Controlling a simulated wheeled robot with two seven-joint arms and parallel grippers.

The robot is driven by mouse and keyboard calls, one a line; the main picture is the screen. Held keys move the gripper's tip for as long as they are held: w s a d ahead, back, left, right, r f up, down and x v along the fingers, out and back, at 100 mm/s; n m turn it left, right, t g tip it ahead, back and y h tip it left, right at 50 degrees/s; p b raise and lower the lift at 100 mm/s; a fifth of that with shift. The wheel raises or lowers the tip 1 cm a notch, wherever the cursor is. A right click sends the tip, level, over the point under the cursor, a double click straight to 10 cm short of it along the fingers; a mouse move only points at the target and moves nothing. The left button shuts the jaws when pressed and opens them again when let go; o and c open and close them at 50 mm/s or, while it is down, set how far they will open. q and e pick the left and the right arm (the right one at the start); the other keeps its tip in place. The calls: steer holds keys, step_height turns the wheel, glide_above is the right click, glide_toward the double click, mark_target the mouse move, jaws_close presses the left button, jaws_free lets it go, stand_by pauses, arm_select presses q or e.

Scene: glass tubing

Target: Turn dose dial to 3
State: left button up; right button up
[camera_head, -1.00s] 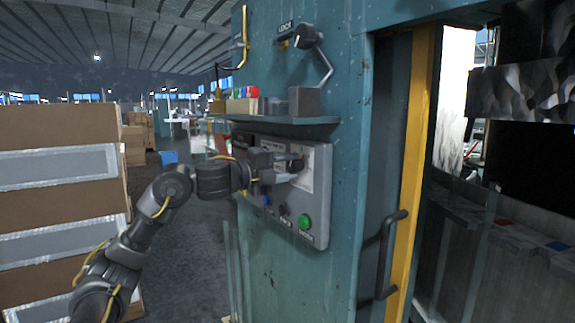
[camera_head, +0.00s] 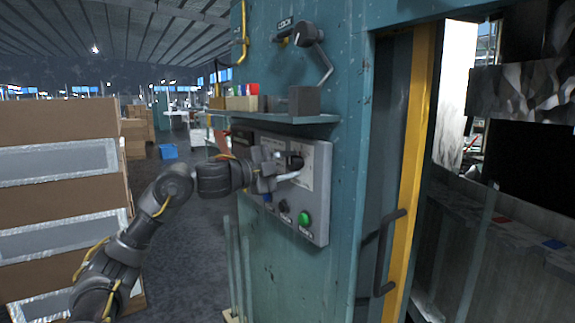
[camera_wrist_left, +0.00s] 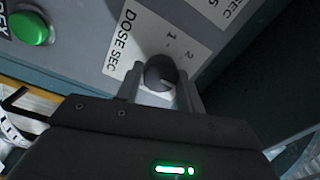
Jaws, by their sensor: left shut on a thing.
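The dose dial (camera_wrist_left: 160,72) is a dark round knob on a white label reading "DOSE SEC" (camera_wrist_left: 150,40). In the left wrist view the numbers 1 and 2 show beside it; other marks are hidden. My left gripper (camera_wrist_left: 160,88) is shut on the dial, one finger on each side. In the head view my left gripper (camera_head: 284,172) reaches the grey control panel (camera_head: 318,215) from the left and partly covers the dial (camera_head: 296,162). Which number the dial points to I cannot tell. My right gripper is not in view.
A green button (camera_head: 305,218) and a small dark knob (camera_head: 284,205) sit low on the panel. A shelf (camera_head: 300,118) with small boxes juts out above my gripper. A door handle (camera_head: 385,255) is to the right. Stacked boxes (camera_head: 60,180) stand at left.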

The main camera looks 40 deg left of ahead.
arm_select(q)
steer(key=o, duration=1)
steer(key=shift+s+a+f, duration=0.15)
steer(key=shift+s, duration=0.1)
steer(key=b+v, duration=0.7)
steer(key=v, duration=0.3)
steer(key=shift+s+b, duration=0.1)
steer(key=shift+b, duration=0.3)
